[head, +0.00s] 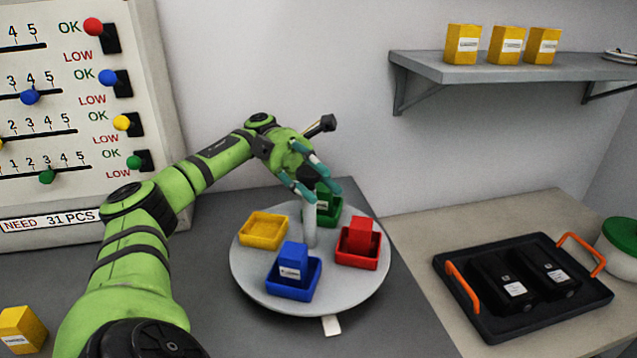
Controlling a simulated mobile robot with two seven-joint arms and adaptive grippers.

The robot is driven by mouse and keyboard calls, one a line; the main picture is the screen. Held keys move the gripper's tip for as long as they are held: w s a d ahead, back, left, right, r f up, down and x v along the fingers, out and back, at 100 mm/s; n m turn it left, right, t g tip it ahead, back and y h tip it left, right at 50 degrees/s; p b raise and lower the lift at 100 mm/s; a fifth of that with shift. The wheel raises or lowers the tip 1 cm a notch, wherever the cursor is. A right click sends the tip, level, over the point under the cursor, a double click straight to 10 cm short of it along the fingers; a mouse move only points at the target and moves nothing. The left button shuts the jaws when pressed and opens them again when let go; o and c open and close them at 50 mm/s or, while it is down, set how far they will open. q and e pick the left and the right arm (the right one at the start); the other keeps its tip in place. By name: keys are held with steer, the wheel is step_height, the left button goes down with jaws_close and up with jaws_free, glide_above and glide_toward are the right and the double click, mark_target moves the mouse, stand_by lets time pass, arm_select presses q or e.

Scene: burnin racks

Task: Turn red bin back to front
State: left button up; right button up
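The red bin (357,260) sits on the right side of a round grey turntable (255,283) and holds a red block (361,236). A blue bin (293,288) with a blue block is at the front, a yellow bin (263,231) at the left looks empty, and a green bin (328,214) is at the back, partly hidden. A grey post (310,226) rises from the middle. My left gripper (327,195) is at the post's top, its teal fingers apart; whether they touch the post I cannot tell. My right gripper is out of view.
A white tab (331,325) sticks out at the turntable's front. A black tray (484,319) with orange handles holds dark packs at right. A panel (85,150) with coloured knobs stands at left. A shelf (430,70) is above. A yellow box (22,330) lies front left.

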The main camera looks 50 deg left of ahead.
arm_select(q)
steer(key=shift+f, duration=0.1)
step_height(320, 180, up, 10)
stand_by(0.7)
steer(key=shift+c, duration=0.4)
